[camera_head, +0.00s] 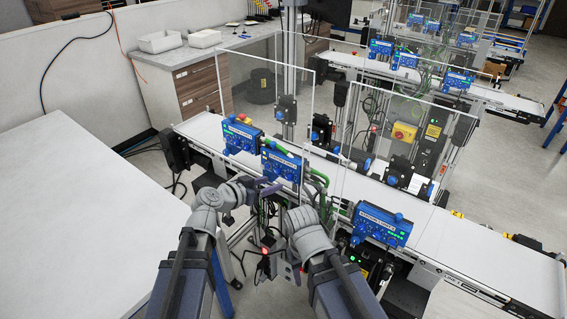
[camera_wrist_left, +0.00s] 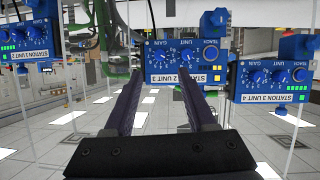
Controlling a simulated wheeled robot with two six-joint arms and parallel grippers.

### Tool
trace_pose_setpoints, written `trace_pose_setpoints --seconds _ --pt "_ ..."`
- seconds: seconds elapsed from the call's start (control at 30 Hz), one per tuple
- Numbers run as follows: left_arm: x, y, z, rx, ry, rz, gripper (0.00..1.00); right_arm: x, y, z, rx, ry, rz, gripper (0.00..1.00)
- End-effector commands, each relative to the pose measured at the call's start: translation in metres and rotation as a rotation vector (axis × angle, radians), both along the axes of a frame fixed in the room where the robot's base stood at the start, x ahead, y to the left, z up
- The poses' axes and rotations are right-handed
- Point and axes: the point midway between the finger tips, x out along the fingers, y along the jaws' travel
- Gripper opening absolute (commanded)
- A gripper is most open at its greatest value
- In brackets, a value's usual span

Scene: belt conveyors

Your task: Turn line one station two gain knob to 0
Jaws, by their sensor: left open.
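Blue sensor boxes with knobs stand along the near conveyor's front rail. The middle box (camera_head: 282,166) is right beyond my left gripper (camera_head: 268,190). In the left wrist view, which is upside down, this box (camera_wrist_left: 187,78) lies ahead of the open, empty fingers (camera_wrist_left: 160,95).
Other blue boxes sit to the left (camera_head: 240,136) and right (camera_head: 381,224). Clear upright panels (camera_head: 330,100) and green cables (camera_head: 318,185) stand close by. A white table (camera_head: 75,215) is at the left. A second conveyor line (camera_head: 470,90) is farther back.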

Motion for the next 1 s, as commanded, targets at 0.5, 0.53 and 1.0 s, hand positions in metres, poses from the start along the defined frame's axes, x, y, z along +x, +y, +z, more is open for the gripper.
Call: trace_pose_setpoints --seconds 0.5,0.53,1.0 --pt "0.027 -0.020 -0.016 -0.001 -0.002 -0.001 0.56 0.000 0.000 -0.016 0.000 0.000 0.000 0.50" --pt "0.030 -0.023 -0.018 -0.001 -0.002 -0.001 0.56 0.000 0.000 -0.018 0.000 0.000 0.000 0.50" --pt "0.056 -0.046 -0.030 -0.001 -0.002 0.000 0.56 0.000 0.000 -0.030 0.000 0.000 -0.001 0.50"
